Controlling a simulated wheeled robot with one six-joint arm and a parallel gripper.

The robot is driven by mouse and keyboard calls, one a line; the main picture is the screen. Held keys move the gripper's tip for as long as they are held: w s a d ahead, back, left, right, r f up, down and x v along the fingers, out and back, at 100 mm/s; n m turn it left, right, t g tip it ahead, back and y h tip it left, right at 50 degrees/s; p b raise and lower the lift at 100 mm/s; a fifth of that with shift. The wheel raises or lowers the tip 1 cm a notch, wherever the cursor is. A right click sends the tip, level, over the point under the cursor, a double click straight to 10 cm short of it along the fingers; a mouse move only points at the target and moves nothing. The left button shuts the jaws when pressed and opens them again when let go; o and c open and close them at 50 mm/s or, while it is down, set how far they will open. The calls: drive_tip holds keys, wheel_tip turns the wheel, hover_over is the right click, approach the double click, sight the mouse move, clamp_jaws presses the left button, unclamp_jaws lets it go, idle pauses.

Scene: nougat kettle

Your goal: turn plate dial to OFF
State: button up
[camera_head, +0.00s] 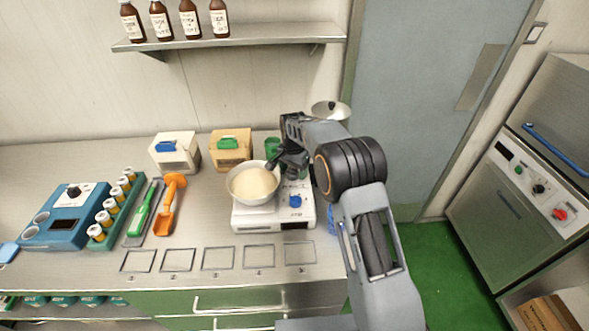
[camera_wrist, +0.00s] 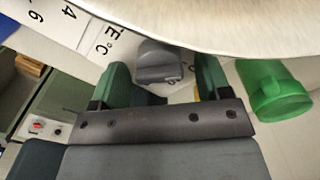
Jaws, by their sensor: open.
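The white hot plate (camera_head: 272,222) stands on the steel bench with a blue dial (camera_head: 295,201) on its right front. In the wrist view a grey knob (camera_wrist: 160,64) sits on the white panel (camera_wrist: 92,38), beside printed "E °C" and numbers. My gripper (camera_head: 283,160) is open over the back right of the hot plate, by the pan's rim. In the wrist view its two green-tipped fingers (camera_wrist: 162,82) appear on either side of the grey knob; whether they touch it I cannot tell. In the head view my gripper hides the knob.
A pan of pale mass (camera_head: 254,184) stands on the hot plate, its rim (camera_wrist: 200,25) close to my fingers. A green cup (camera_wrist: 272,92) is beside them. Boxes (camera_head: 231,150), an orange scoop (camera_head: 169,208) and a blue device (camera_head: 66,214) stand to the left. Marked squares (camera_head: 218,258) at the front are empty.

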drive_tip(key=c, duration=0.9)
drive_tip(key=shift+a+n, duration=0.1)
drive_tip(key=shift+n, duration=1.5)
drive_tip(key=o, duration=0.9)
wheel_tip(320, 180, up, 14)
drive_tip(key=b, duration=0.1)
drive_tip(key=shift+f, duration=0.1)
